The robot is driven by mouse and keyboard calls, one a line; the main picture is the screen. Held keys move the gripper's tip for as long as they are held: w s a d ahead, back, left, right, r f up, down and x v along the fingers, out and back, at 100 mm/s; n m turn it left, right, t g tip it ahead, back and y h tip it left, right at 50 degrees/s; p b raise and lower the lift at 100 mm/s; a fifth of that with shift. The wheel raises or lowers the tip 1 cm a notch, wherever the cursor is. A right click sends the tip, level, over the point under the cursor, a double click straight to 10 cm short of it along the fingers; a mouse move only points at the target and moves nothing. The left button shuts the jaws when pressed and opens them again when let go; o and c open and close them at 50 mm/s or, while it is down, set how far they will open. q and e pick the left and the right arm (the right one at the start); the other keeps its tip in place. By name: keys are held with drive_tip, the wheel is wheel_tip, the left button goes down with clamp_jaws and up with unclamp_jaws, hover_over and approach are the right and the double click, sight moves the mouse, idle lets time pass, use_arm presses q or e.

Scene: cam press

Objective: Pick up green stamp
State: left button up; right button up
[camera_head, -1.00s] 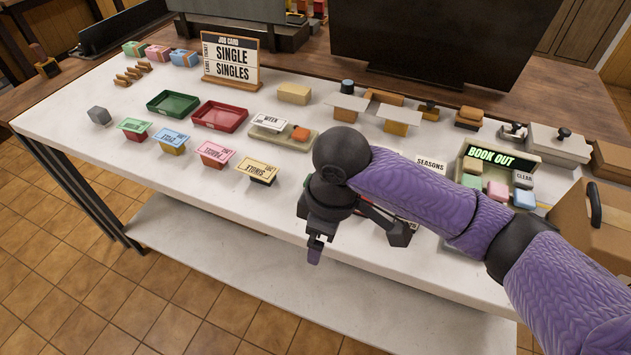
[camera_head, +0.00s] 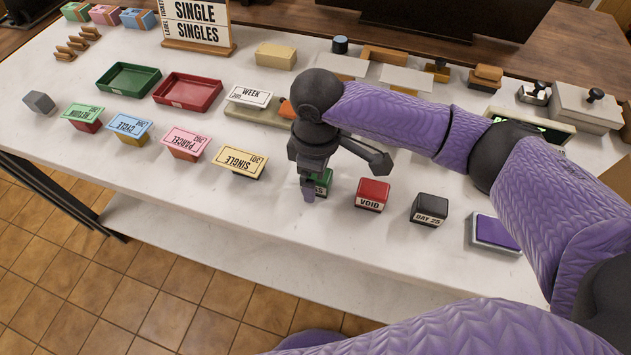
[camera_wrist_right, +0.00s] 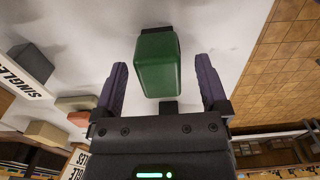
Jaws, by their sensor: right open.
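The green stamp (camera_head: 324,181) stands on the white table, partly hidden behind my right gripper in the head view. In the right wrist view the green stamp (camera_wrist_right: 158,64) lies between the two purple fingers, with space on both sides. My right gripper (camera_head: 308,190) is open and empty, pointing down at the stamp. It also shows in the right wrist view (camera_wrist_right: 160,88). My left gripper does not show.
A red VOID stamp (camera_head: 372,194), a black DAY 25 stamp (camera_head: 429,209) and a purple ink pad (camera_head: 495,233) stand to the right. A yellow SINGLE card (camera_head: 239,161) on its block stands to the left. The table's front edge is close.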

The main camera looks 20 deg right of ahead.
drive_tip(key=shift+f, duration=0.65)
drive_tip(key=shift+r, duration=0.15)
drive_tip(key=shift+c, duration=0.3)
clamp_jaws()
wheel_tip(320, 180, up, 9)
drive_tip(key=p, duration=0.4)
drive_tip(key=shift+r, duration=0.6)
